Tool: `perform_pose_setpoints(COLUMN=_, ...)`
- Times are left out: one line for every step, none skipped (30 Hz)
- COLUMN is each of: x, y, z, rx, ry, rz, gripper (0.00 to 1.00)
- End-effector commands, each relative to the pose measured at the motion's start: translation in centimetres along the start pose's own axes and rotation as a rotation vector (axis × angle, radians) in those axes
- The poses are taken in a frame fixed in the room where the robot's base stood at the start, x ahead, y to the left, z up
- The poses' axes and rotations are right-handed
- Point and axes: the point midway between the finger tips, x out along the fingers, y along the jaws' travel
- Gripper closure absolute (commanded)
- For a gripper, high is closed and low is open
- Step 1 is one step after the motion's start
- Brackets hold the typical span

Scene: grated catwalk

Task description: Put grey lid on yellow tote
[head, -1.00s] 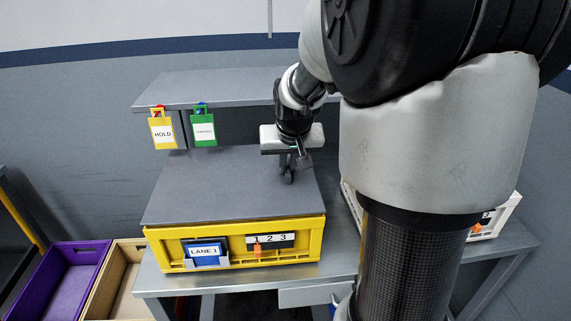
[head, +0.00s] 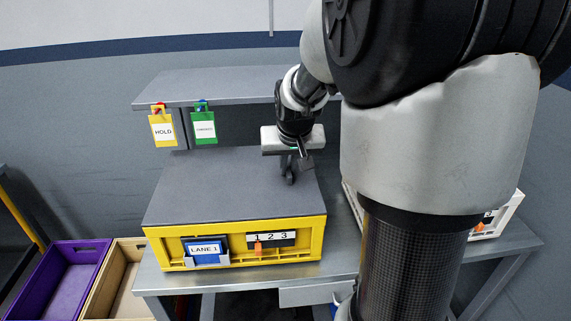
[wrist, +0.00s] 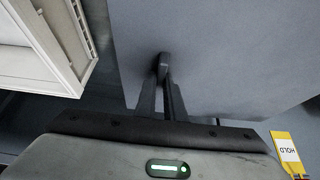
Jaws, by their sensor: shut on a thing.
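The yellow tote (head: 225,260) stands on the metal bench with a "LANE 1" card and a "1 2 3" label on its front. The grey lid (head: 215,190) lies over the tote's top, roughly flat, its front edge along the tote's front rim. Whether it is fully seated at the back cannot be told. My gripper (head: 290,176) is at the lid's right rear.
A white tote (head: 497,215) stands right on the bench (head: 400,262), partly behind my arm; it also shows in the wrist view (wrist: 50,40). A shelf (head: 220,88) above the back carries yellow HOLD (head: 163,131) and green (head: 204,128) tags. Purple (head: 65,280) and tan (head: 125,275) bins stand left.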

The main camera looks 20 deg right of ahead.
Motion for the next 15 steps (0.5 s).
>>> perform_pose_setpoints(x=0.03, y=-0.02, z=-0.07, rx=0.001, ry=0.003, rz=-0.001, gripper=1.0)
perform_pose_setpoints(x=0.04, y=-0.02, z=-0.06, rx=0.001, ry=0.003, rz=-0.001, gripper=1.0)
perform_pose_setpoints(x=0.05, y=-0.02, z=-0.06, rx=0.001, ry=0.003, rz=-0.001, gripper=1.0)
perform_pose_setpoints(x=0.05, y=-0.02, z=-0.06, rx=0.001, ry=0.003, rz=-0.001, gripper=1.0)
perform_pose_setpoints(x=0.04, y=-0.02, z=-0.06, rx=0.001, ry=0.003, rz=-0.001, gripper=1.0)
perform_pose_setpoints(x=0.03, y=-0.02, z=-0.07, rx=0.001, ry=0.003, rz=-0.001, gripper=1.0)
perform_pose_setpoints(x=0.03, y=-0.02, z=-0.07, rx=0.001, ry=0.003, rz=-0.001, gripper=1.0)
perform_pose_setpoints(x=0.03, y=-0.02, z=-0.07, rx=0.001, ry=0.003, rz=-0.001, gripper=1.0)
perform_pose_setpoints(x=0.03, y=-0.02, z=-0.07, rx=0.001, ry=0.003, rz=-0.001, gripper=1.0)
perform_pose_setpoints(x=0.02, y=-0.01, z=-0.07, rx=0.001, ry=0.003, rz=-0.001, gripper=1.0)
perform_pose_setpoints(x=0.02, y=-0.01, z=-0.07, rx=0.001, ry=0.003, rz=-0.001, gripper=1.0)
perform_pose_setpoints(x=0.02, y=-0.01, z=-0.07, rx=0.002, ry=0.003, rz=-0.001, gripper=1.0)
perform_pose_setpoints(x=0.02, y=-0.01, z=-0.07, rx=0.002, ry=0.003, rz=-0.001, gripper=1.0)
perform_pose_setpoints(x=0.02, y=-0.01, z=-0.07, rx=0.001, ry=0.003, rz=-0.001, gripper=1.0)
perform_pose_setpoints(x=0.02, y=-0.01, z=-0.07, rx=0.001, ry=0.003, rz=-0.001, gripper=0.88)
